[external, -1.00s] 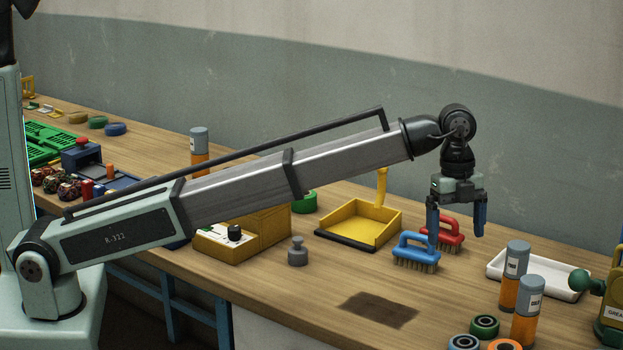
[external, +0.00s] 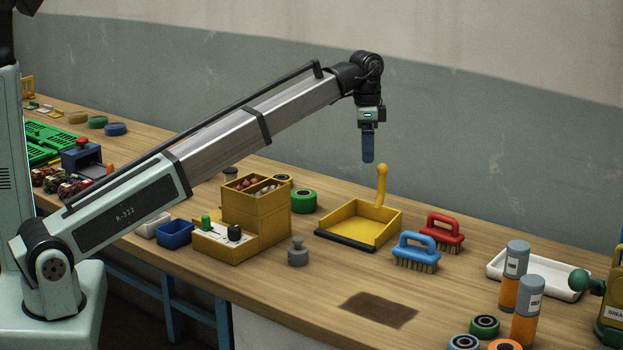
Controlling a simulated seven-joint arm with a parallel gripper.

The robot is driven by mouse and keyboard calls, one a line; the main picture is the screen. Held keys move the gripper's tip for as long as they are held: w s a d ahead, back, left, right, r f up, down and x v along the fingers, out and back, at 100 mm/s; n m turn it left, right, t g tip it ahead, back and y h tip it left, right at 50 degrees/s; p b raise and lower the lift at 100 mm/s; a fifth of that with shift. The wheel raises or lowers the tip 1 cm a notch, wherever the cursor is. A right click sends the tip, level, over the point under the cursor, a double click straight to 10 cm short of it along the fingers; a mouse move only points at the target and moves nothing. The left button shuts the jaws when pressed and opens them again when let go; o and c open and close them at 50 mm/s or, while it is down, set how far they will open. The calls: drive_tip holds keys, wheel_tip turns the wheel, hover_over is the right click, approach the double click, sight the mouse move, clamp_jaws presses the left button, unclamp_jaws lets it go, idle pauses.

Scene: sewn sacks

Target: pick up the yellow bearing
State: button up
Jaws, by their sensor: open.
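I cannot pick out a clearly yellow bearing. Ring-shaped bearings stand at the front right: a green one (external: 484,326), a blue one (external: 464,343) and an orange one (external: 505,345), the last two cut off by the bottom edge. My gripper (external: 368,160) hangs in the air above and behind the yellow dustpan (external: 375,225), pointing down. It is seen edge-on with its blue fingers overlapping; it is open and holds nothing visible. It is well apart from the bearings.
A blue brush (external: 415,250) and a red brush (external: 442,232) stand right of the dustpan. Orange-grey bottles (external: 513,275) and a white tray (external: 500,263) are at the right. A yellow box unit (external: 256,212) and a grey weight (external: 298,252) are left.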

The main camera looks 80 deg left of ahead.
drive_tip(key=s+a+n, duration=0.5)
drive_tip(key=s+a, duration=0.5)
drive_tip(key=a, duration=0.5)
drive_tip(key=n, duration=0.5)
hover_over(282, 177)
wheel_tip(282, 177, down, 4)
drive_tip(key=r, duration=0.1)
drive_tip(key=f, duration=0.7)
drive_tip(key=shift+s+d+f, duration=0.2)
drive_tip(key=shift+d+f, duration=0.2)
drive_tip(key=shift+w+a+f, duration=0.1)
drive_tip(key=shift+a+f, duration=0.05)
drive_tip(key=shift+f, duration=1.35)
drive_tip(key=shift+w+a+f, duration=0.1)
drive_tip(key=shift+f, duration=1.35)
drive_tip(key=shift+c, duration=0.2)
drive_tip(key=c, duration=1.3)
